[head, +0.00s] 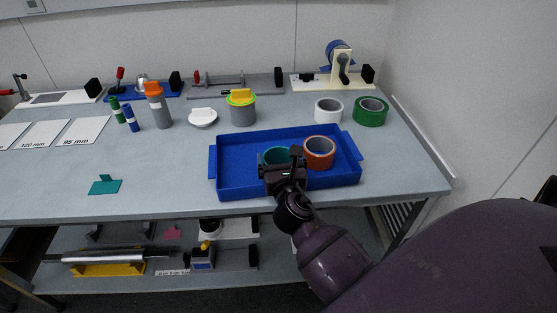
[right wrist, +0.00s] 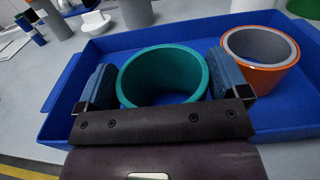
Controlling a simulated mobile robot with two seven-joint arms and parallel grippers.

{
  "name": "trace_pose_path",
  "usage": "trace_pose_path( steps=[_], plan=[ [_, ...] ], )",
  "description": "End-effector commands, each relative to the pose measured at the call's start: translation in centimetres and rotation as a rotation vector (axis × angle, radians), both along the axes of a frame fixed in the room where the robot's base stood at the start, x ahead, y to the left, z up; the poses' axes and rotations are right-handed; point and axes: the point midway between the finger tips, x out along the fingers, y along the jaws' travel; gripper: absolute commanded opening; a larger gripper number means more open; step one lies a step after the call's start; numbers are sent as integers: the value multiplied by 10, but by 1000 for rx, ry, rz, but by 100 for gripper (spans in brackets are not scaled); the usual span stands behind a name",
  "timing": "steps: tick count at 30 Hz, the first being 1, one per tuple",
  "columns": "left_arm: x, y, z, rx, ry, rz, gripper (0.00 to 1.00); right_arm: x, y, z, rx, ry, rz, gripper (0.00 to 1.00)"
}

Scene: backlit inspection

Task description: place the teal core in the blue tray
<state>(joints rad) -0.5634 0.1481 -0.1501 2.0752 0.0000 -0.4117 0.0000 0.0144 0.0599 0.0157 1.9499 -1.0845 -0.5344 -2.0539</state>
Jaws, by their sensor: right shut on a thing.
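The teal core (head: 275,155) is a short, open ring within the walls of the blue tray (head: 230,181). My right gripper (head: 282,165) is shut on it and hides much of it in the head view. Whether the core touches the tray floor is hard to tell. My left gripper is not in view.
An orange core with a grey inside (head: 319,152) stands in the tray, right of the teal one. White (head: 328,110) and green (head: 370,111) rolls stand behind the tray. A grey cylinder (head: 243,113) and a white dish (head: 203,118) are behind left. The front left table is mostly clear.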

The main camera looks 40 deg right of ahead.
Motion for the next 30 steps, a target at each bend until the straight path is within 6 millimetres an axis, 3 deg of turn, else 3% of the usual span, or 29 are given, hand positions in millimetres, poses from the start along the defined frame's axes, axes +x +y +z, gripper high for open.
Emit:
trace_pose_path(
  steps=[11, 12, 22, 30],
  plan=[
    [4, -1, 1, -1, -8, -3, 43, 0, 0, -2, 0, -1, 0, 67],
    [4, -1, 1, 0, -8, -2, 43, 0, 0, -1, 0, -2, 0, 99],
    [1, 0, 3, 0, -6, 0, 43, 0, 0, 4, 1, -3, 0, 100],
    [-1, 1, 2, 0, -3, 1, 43, -36, 18, 1, 3, 1, -1, 100]
  ],
)
